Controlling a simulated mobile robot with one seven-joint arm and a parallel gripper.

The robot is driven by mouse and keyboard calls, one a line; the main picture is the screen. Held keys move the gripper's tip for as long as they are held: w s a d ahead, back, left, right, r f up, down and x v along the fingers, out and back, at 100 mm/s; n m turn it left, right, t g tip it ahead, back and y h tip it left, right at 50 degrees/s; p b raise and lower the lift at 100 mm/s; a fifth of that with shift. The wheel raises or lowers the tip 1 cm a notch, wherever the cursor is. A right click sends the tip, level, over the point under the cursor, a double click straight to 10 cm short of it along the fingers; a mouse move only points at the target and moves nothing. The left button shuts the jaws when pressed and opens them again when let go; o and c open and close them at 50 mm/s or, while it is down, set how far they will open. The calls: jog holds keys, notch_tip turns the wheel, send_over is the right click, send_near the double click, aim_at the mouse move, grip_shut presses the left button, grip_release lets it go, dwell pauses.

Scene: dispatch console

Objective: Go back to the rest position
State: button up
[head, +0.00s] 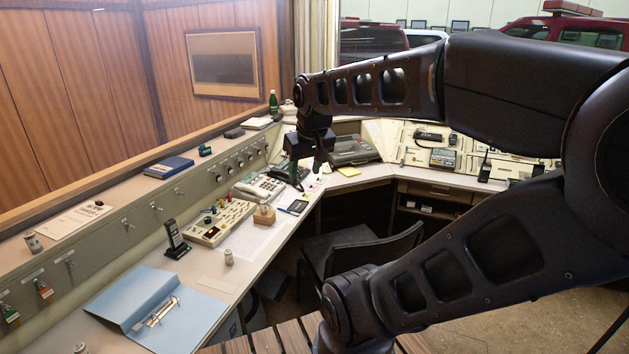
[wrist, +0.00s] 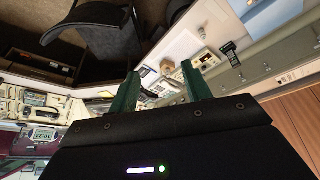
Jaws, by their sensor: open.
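My gripper (head: 305,160) hangs from my raised arm above the console desk in the head view, near the phones and apart from them. In the wrist view my gripper (wrist: 157,90) shows two green fingers spread apart, with nothing held between them. The desk (head: 262,243) and its equipment show beyond the fingers. My arm reaches in from the right in the head view and hides part of the room behind it.
A telephone (head: 259,187) and a button panel (head: 221,222) stand on the desk below. A dark chair (head: 362,250) stands in front. A green bottle (head: 273,102) is on the back ledge.

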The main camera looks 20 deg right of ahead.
jog(key=s+f, duration=0.1)
jog(key=s+d+f+m, duration=0.1)
jog(key=shift+s+d+f, duration=0.15)
jog(key=shift+s+f, duration=0.1)
jog(key=shift+s, duration=0.15)
